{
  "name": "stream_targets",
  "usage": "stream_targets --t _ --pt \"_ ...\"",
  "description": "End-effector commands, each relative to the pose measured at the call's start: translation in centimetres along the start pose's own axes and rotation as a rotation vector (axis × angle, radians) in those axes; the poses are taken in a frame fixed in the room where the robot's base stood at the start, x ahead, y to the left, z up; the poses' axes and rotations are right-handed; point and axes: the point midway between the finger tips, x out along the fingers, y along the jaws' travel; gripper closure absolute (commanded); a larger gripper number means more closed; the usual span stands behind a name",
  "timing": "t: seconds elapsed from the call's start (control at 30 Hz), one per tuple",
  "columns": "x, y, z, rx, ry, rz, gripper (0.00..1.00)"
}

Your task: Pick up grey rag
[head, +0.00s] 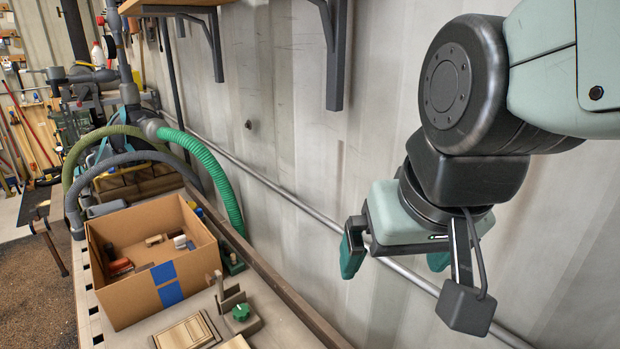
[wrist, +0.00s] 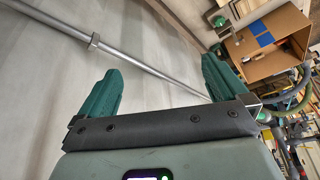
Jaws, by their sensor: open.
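I cannot make out a grey rag in either view. My gripper (head: 394,270) hangs at the right of the head view, in front of the corrugated wall and well to the right of the cardboard box. In the wrist view its two green fingers stand wide apart, and the gripper (wrist: 155,70) is open with nothing between them. The open cardboard box (head: 125,298) holds several small items, some reddish, white and tan. Part of its inside is hidden by its walls. The box also shows at the upper right of the wrist view (wrist: 282,64).
A metal pipe (head: 280,172) runs along the wall behind my gripper. Green hose (head: 220,175) curves behind the box. A clamp with a green knob (head: 241,312) and a wooden piece (head: 186,333) lie in front of it. A shelf bracket (head: 337,60) hangs above.

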Motion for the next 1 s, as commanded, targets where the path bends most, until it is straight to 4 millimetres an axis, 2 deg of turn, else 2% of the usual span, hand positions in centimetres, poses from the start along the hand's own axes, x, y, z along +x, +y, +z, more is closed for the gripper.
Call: stream_targets --t 0.03,0.13,0.27,0.37,0.47,0.6,0.7,0.8,1.0 --pt "2.0 -1.8 -0.6 -0.050 -0.044 -0.030 0.00" --pt "5.6 -5.4 -1.3 -0.135 -0.102 -0.076 0.00" --pt "10.5 -10.5 -0.8 -0.245 -0.179 -0.118 0.00" --pt "14.2 -14.4 0.9 -0.329 -0.237 -0.137 0.00" --pt "17.9 -18.1 3.6 -0.416 -0.291 -0.144 0.00" --pt "22.4 -22.0 8.3 -0.532 -0.353 -0.138 0.00" --pt "24.7 -23.6 11.3 -0.594 -0.381 -0.127 0.00" --pt "26.2 -24.4 13.4 -0.636 -0.396 -0.119 0.00" --pt "28.2 -24.8 15.1 -0.661 -0.405 -0.112 0.00"
